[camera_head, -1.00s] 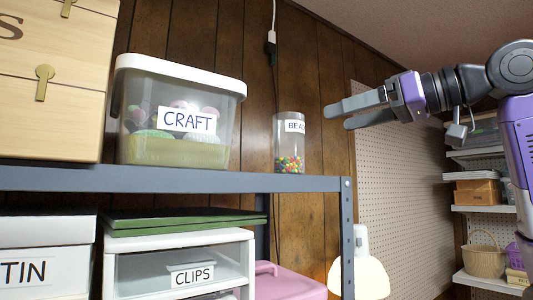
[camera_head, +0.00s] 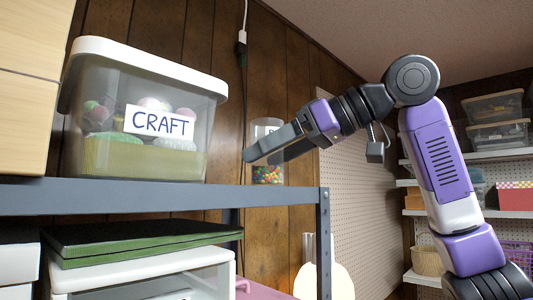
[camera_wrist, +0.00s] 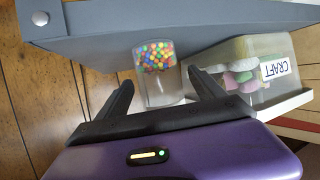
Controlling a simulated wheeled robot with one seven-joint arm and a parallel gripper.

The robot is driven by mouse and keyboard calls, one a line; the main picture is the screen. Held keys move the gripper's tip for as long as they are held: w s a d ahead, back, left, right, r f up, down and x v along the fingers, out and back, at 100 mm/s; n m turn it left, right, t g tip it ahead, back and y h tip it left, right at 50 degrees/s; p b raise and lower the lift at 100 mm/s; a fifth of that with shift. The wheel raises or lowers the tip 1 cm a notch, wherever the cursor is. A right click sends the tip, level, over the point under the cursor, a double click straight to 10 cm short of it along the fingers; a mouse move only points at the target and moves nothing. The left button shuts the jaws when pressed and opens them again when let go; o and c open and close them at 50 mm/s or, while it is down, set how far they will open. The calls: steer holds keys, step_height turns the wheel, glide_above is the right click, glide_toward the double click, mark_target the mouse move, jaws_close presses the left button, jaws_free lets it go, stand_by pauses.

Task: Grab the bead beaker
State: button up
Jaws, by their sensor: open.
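The bead beaker (camera_head: 268,175) is a clear cylinder with multicoloured beads in its bottom, standing upright on the shelf near its right end. My gripper (camera_head: 252,154) is in front of its middle in the head view and hides most of its label. In the wrist view the beaker (camera_wrist: 157,88) appears upside down, its beads away from my palm. My gripper (camera_wrist: 160,79) is open there, one fingertip on each side of the beaker. I cannot tell how far the beaker reaches between the fingers.
The grey metal shelf (camera_head: 130,194) carries a clear CRAFT bin (camera_head: 150,120) with a white lid, left of the beaker. A pale wooden box (camera_head: 30,90) stands farther left. A wood-panelled wall (camera_head: 285,60) is behind. Green flat boxes (camera_head: 140,238) lie below the shelf.

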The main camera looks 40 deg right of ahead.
steer(key=shift+w+a+f, duration=0.1)
steer(key=shift+w+f, duration=0.05)
steer(key=shift+w, duration=0.15)
steer(key=shift+c, duration=0.2)
steer(key=c, duration=1.5)
steer(key=shift+o, duration=0.2)
